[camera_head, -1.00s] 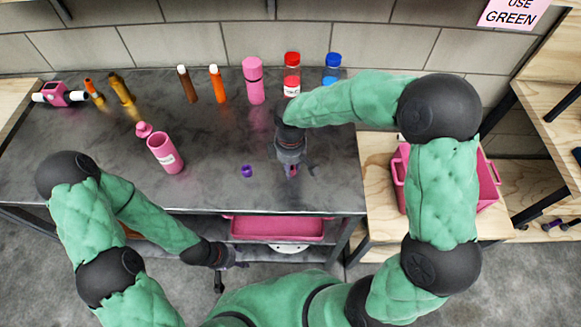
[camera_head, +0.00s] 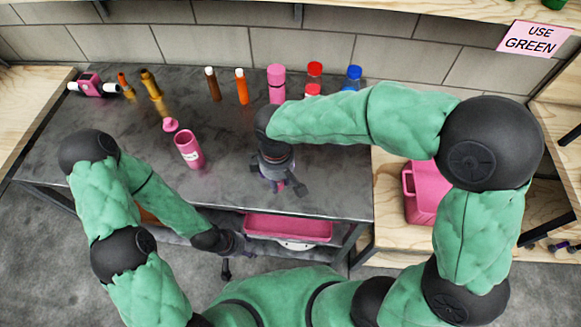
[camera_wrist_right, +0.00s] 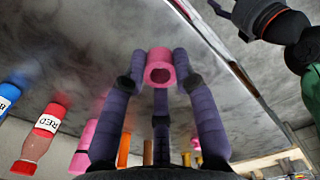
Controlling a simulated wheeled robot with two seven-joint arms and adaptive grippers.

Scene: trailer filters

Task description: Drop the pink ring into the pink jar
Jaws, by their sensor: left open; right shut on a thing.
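The pink jar (camera_head: 188,152) stands open and upright on the dark table in the head view, with a pink lid-like piece (camera_head: 170,125) behind it. The pink ring (camera_wrist_right: 160,68) is held between the fingers of my right gripper (camera_wrist_right: 160,75) in the right wrist view. My left gripper (camera_head: 236,250) is open and empty, low in front of the table edge.
A pink bottle (camera_head: 276,84), orange tube (camera_head: 241,86), brown tube (camera_head: 212,85), red-capped bottle (camera_head: 315,72) and blue-capped bottle (camera_head: 353,77) line the back. A pink bin (camera_head: 420,205) stands right. The table between the jar and right gripper is clear.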

